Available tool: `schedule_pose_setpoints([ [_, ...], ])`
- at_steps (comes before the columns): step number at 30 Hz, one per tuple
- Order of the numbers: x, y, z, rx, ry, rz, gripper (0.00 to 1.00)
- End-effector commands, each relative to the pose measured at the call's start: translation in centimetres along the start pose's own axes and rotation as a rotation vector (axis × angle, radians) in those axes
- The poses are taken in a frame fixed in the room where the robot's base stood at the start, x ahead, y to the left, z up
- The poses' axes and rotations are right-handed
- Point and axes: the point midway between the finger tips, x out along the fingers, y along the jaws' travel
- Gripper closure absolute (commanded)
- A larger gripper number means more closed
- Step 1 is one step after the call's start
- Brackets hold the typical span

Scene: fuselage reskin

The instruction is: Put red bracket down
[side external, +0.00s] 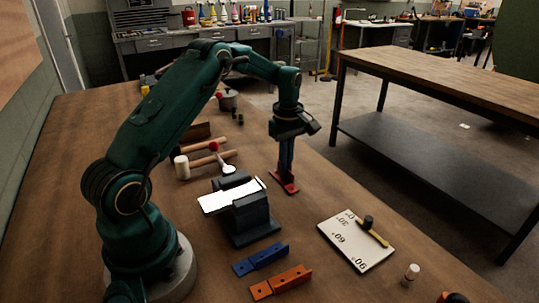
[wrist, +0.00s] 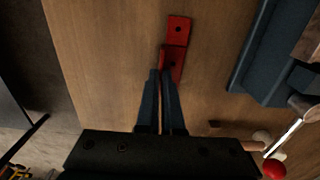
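The red bracket (side external: 287,187) is L-shaped, with a flat foot and an upright part. In the side view it is at the table's right side, beyond the dark block; its foot looks level and at or very near the wood, but I cannot tell whether it touches. My gripper (side external: 286,170) points straight down over it, fingers close together at its upright part. In the wrist view the red bracket (wrist: 177,32) shows its holed foot extending beyond the fingertips of my gripper (wrist: 167,73), which are closed around the upright part and partly hide it.
A dark block (side external: 252,222) holds a white sheet (side external: 228,196). Blue (side external: 261,259) and orange (side external: 281,282) brackets lie nearer the camera. An angle-marked board (side external: 340,252) lies to the right. Mallets (side external: 182,168) and a red-ended tool (side external: 222,158) lie left of my gripper.

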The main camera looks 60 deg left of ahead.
Motion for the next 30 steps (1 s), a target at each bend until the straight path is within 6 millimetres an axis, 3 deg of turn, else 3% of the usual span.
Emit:
schedule_pose_setpoints([
  [9, 0.4, 0.0, 0.0, 0.0, 0.0, -0.001, 1.0],
  [11, 0.3, 0.0, 0.0, 0.0, 0.0, 0.0, 0.73],
  [12, 0.3, 0.0, 0.0, 0.0, 0.0, 0.0, 0.66],
  [23, -0.1, 0.0, 0.0, 0.0, 0.001, 0.001, 0.66],
  [30, -3.7, 0.2, -0.1, 0.0, 0.003, 0.007, 0.66],
])
